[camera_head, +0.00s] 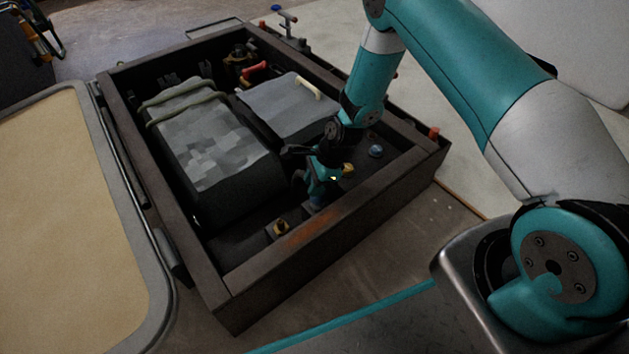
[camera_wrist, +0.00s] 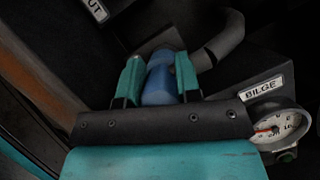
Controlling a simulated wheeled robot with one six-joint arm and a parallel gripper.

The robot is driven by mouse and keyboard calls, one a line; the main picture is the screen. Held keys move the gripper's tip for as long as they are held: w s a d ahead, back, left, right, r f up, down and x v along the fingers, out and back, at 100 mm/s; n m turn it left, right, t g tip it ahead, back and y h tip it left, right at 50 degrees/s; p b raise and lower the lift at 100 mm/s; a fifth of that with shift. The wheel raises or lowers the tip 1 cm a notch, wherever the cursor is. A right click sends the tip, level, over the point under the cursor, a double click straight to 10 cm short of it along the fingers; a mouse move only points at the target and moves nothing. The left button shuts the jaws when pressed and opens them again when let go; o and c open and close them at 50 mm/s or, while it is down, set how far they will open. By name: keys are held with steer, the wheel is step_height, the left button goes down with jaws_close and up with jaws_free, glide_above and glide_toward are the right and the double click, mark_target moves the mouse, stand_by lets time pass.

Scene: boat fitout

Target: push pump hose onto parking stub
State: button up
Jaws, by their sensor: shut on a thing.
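My gripper (camera_head: 322,178) is down inside the dark open compartment, near its front wall. In the wrist view its two teal fingers (camera_wrist: 158,80) are shut on a blue hose end (camera_wrist: 160,86), one finger on each side. A grey hose (camera_wrist: 226,38) curves close behind the blue end at the upper right; their join is partly hidden. A dark block with a BILGE label (camera_wrist: 263,88) lies to the right of the fingers. I cannot make out the parking stub, nor whether the blue end touches one.
The compartment's brown frame (camera_head: 225,287) surrounds the gripper closely. A strapped grey box (camera_head: 205,140) and a second grey box (camera_head: 290,103) stand behind it. A round gauge (camera_wrist: 277,126) is beside my gripper.

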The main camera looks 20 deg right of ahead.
steer(key=shift+f+b, duration=0.6)
steer(key=shift+f, duration=0.8)
steer(key=o, duration=1.1)
steer(key=shift+r, duration=0.1)
